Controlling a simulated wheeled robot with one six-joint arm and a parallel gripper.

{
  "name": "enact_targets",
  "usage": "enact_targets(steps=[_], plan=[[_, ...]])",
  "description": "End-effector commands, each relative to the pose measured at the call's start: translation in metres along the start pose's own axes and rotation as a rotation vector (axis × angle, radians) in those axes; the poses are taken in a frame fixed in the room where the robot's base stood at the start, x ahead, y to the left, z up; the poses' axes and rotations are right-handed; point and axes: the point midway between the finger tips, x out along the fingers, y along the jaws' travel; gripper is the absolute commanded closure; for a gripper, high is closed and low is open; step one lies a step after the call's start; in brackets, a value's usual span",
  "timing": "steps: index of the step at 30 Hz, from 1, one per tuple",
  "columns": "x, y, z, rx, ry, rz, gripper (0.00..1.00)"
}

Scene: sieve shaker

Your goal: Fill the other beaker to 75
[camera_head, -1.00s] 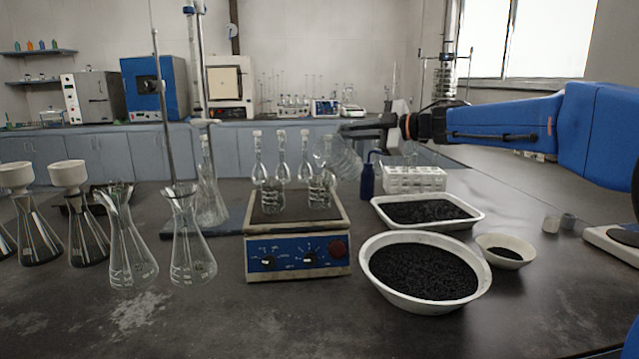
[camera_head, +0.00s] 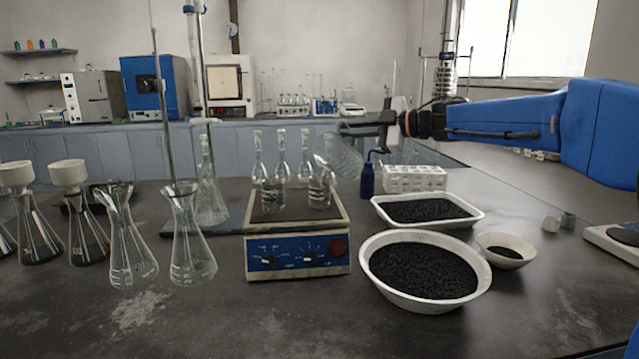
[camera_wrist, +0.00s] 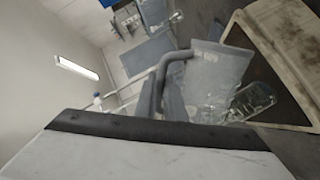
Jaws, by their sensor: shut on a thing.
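My gripper (camera_head: 366,128) is shut on a clear glass beaker (camera_head: 341,158) and holds it strongly tilted, its mouth toward the lower left, above the right side of the shaker. In the wrist view the gripper fingers (camera_wrist: 168,98) and the held beaker (camera_wrist: 222,68) show near the middle. A second clear glass vessel (camera_head: 320,190), probably the other beaker, stands on the shaker plate just below the held one. In the wrist view a glass vessel (camera_wrist: 252,100) lies beyond the held beaker. The liquid levels and the 75 mark cannot be read.
The blue-fronted shaker (camera_head: 296,262) also carries several glass flasks (camera_head: 258,160). Conical flasks (camera_head: 190,255) stand to its left. A round bowl of black granules (camera_head: 375,290), a white tray (camera_head: 378,212), a rack (camera_head: 415,178) and a blue bottle (camera_head: 367,182) are on the right.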

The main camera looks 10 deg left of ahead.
Motion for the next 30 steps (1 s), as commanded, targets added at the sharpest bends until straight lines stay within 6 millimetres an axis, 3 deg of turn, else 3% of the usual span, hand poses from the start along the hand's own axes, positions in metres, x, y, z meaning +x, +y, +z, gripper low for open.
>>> enact_targets(steps=[30], plan=[[-0.0008, 0.0029, -0.0074, -0.051, -0.009, 0.0, 1.0]])
